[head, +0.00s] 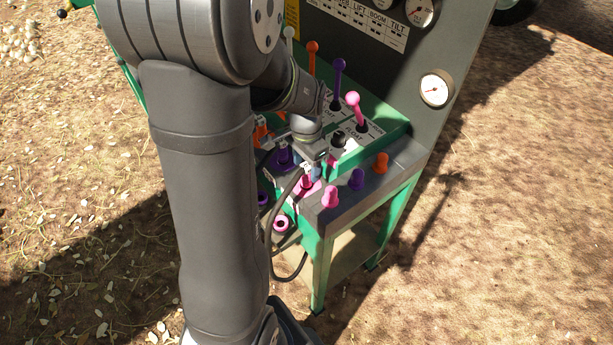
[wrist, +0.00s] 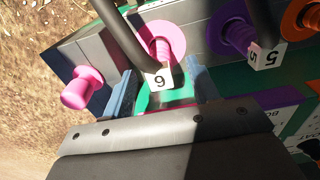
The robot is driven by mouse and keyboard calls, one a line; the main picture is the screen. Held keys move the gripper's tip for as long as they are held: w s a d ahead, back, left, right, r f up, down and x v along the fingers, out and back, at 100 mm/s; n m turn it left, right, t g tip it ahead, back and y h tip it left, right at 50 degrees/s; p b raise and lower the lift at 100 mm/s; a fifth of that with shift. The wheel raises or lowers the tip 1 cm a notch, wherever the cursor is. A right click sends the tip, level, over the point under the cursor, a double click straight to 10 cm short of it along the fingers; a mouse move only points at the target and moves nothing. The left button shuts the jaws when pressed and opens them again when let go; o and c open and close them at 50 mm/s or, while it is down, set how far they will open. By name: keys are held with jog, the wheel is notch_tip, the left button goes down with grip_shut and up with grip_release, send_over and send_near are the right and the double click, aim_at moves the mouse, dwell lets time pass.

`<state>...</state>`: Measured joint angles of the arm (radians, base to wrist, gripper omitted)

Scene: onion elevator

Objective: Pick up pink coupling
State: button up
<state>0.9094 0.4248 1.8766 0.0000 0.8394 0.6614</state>
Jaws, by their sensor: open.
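The pink coupling (wrist: 163,40) with a white tag marked 6 (wrist: 159,77) is at the top centre of the wrist view. A black hose runs up beside it. In the head view the pink coupling (head: 306,182) is on the green-framed stand, just below my gripper (head: 317,165). In the wrist view my gripper (wrist: 160,82) is open, with one blue finger on each side of the tag. I cannot tell whether either finger touches the tag or coupling. My arm hides part of the stand in the head view.
A purple coupling (wrist: 233,30) with a tag marked 5 is to the right. A pink knob (wrist: 82,88) is left of my gripper. Coloured levers (head: 352,98) stand behind it. Black hoses (head: 285,196) hang at the front. Open ground (head: 500,230) lies right of the stand.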

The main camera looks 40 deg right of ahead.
aim_at(307, 174)
jog(key=shift+f, duration=1.95)
grip_shut()
jog(key=shift+d+r, duration=0.1)
jog(key=shift+r, duration=0.05)
notch_tip(307, 174, up, 10)
jog(key=shift+f, duration=0.1)
